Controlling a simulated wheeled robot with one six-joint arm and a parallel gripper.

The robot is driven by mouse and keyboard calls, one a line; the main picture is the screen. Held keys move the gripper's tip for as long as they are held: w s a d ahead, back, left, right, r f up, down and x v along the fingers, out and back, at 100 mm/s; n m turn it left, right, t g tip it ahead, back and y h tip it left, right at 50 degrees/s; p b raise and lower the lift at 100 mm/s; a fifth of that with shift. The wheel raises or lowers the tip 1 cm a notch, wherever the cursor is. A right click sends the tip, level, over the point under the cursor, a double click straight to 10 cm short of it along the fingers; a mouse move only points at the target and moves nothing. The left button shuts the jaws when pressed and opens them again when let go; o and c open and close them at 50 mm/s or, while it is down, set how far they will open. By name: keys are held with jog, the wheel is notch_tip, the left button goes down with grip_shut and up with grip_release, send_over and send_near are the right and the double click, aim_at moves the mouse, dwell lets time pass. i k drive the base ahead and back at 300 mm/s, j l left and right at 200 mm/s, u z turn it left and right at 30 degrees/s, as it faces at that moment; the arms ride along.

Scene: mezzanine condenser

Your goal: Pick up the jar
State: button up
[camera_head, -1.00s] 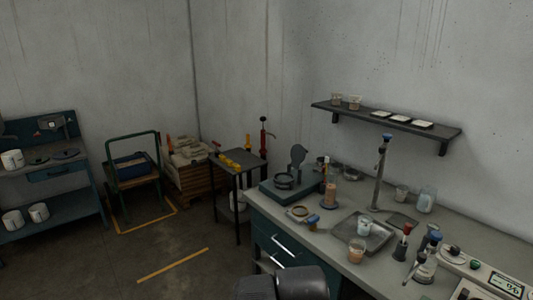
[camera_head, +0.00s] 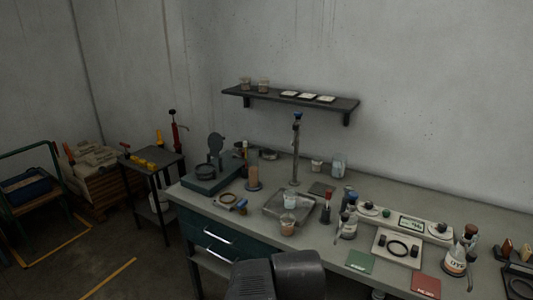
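A glass jar (camera_head: 338,165) with pale bluish contents stands upright at the back of the grey bench, near the wall. I cannot tell from the view alone which is meant. Dark rounded parts of my own arm show at the bottom centre, in front of the bench. My gripper's fingers are not visible, and nothing is seen held.
The bench (camera_head: 390,190) is crowded with a burner-like stand (camera_head: 296,155), flasks (camera_head: 456,262), a red-topped bottle (camera_head: 326,208) and a control panel (camera_head: 405,222). A wall shelf (camera_head: 290,98) hangs above. A small side table (camera_head: 152,165) stands left; floor shows at lower left.

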aim_at(290, 194)
jog(key=z, duration=0.35)
jog(key=i+l+u, duration=0.45)
jog(key=i+l, duration=0.4)
